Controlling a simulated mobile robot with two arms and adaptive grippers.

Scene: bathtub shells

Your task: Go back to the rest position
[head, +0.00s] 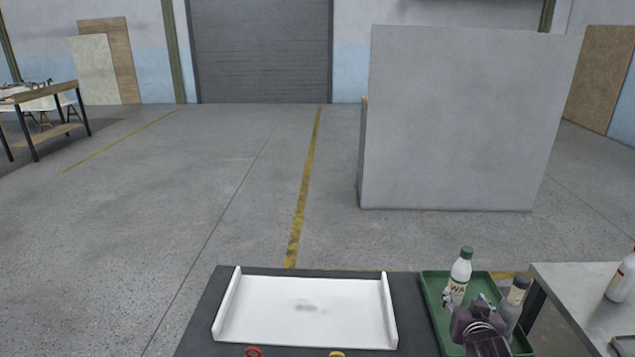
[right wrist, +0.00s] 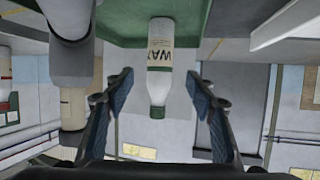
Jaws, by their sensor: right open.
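My right gripper (head: 466,300) is at the green tray at the lower right in the head view. In the right wrist view its two fingers (right wrist: 159,78) are spread apart with nothing clamped between them. A white bottle marked WAX with a green cap (head: 461,275) stands in the tray, just behind the gripper. In the right wrist view the bottle (right wrist: 159,60) appears upside down between the fingers, with a visible gap on each side. My left gripper is not in view.
The green tray (head: 430,297) also holds a grey bottle (head: 516,292), close right of the gripper. A white shell (head: 350,320) with a brownish smudge lies on the dark table (head: 412,320). A grey table (head: 575,290) with a white bottle (head: 624,279) stands right. Open floor lies beyond.

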